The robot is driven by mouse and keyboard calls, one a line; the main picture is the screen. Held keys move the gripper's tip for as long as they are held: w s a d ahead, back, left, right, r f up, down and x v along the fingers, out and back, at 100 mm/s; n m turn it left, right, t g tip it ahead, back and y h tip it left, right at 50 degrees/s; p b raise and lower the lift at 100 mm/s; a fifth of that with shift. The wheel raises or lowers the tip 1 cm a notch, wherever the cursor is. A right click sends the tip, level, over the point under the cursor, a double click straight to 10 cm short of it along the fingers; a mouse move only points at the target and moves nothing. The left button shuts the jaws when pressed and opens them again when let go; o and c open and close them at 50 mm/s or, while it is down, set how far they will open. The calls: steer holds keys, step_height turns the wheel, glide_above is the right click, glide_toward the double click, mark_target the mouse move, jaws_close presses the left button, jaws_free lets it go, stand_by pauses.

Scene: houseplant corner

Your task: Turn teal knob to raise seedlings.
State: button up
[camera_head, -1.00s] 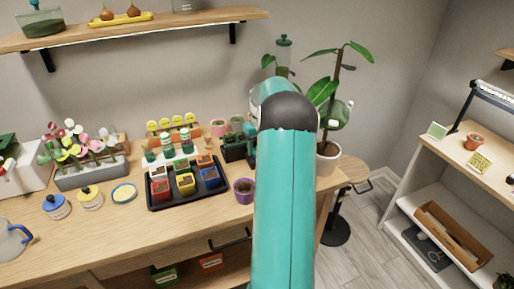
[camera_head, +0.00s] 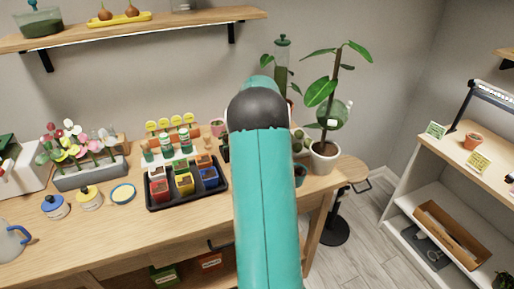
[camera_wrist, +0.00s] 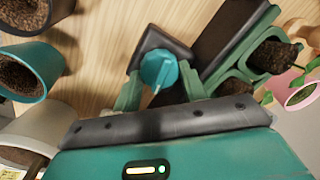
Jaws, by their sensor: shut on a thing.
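The teal knob (camera_wrist: 160,68) is a round disc on a dark block in the wrist view. My gripper (camera_wrist: 161,85) has its two green fingers on either side of the knob, shut on it. A dark stand with a green frame (camera_wrist: 232,72) is beside the knob, with a soil-filled pot (camera_wrist: 272,56) at its right end. Whether seedlings are in it is unclear here. In the head view my arm hides the knob, the gripper and most of this stand.
A black tray (camera_head: 158,207) of coloured pots lies left of my arm. A teal pot (camera_wrist: 22,82) and a pink pot (camera_wrist: 298,92) flank the work area in the wrist view. A large potted plant (camera_head: 323,160) stands to the right.

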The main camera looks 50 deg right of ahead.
steer(key=shift+r+m, duration=0.1)
steer(key=shift+m, duration=1)
steer(key=o, duration=0.7)
